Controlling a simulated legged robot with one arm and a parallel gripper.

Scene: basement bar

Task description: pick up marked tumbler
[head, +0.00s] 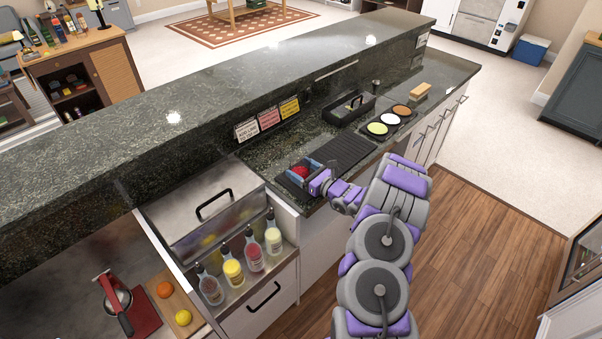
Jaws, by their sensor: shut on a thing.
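My gripper (307,176) is over the lower counter, near its front edge, just right of the metal lidded bin. Its blue fingers are shut on a small red thing (299,171), which I take for the marked tumbler. The fingers hide much of it, and its marking is too small to make out. I cannot tell whether it still touches the counter. My purple and grey arm reaches in from the lower right.
A dark ribbed mat (345,150) lies right of my gripper. Beyond it are a black caddy (349,108) and a tray of round garnish pots (392,120). Squeeze bottles (233,270) stand at left front. The raised bar ledge (200,115) runs behind.

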